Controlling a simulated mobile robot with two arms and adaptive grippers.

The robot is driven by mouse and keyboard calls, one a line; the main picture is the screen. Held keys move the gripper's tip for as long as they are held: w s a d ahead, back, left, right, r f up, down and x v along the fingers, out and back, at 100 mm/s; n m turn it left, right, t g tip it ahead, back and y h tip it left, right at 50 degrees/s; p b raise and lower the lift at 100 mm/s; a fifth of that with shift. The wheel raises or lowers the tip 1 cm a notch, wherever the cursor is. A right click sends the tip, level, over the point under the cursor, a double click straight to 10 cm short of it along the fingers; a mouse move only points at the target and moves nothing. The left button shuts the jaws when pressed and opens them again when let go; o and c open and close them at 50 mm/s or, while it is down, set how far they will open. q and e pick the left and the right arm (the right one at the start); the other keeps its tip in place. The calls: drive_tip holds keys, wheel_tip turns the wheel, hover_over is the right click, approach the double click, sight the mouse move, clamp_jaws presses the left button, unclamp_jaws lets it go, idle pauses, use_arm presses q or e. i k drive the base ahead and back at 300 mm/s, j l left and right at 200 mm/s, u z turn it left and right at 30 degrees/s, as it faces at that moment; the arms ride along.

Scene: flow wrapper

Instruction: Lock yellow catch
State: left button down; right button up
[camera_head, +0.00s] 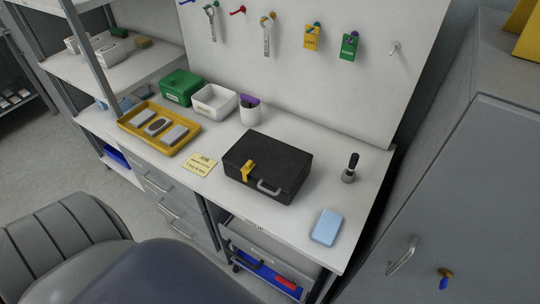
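A black case (267,160) with a grey front handle (268,187) stands on the white workbench, and its lid looks down. The yellow catch (247,171) is on the front face of the case, left of the handle. It is too small to tell whether the catch is locked. Neither of my grippers shows in the head view.
Left of the case are a yellow tray (130,123) with grey blocks, a green box (181,86), a white bin (214,101) and a yellow note (199,163). A light blue block (327,227) and a black-handled tool (350,168) stand right. The bench before the case is clear.

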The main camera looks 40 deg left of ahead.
sight(249, 166)
drive_tip(key=u, duration=1.3)
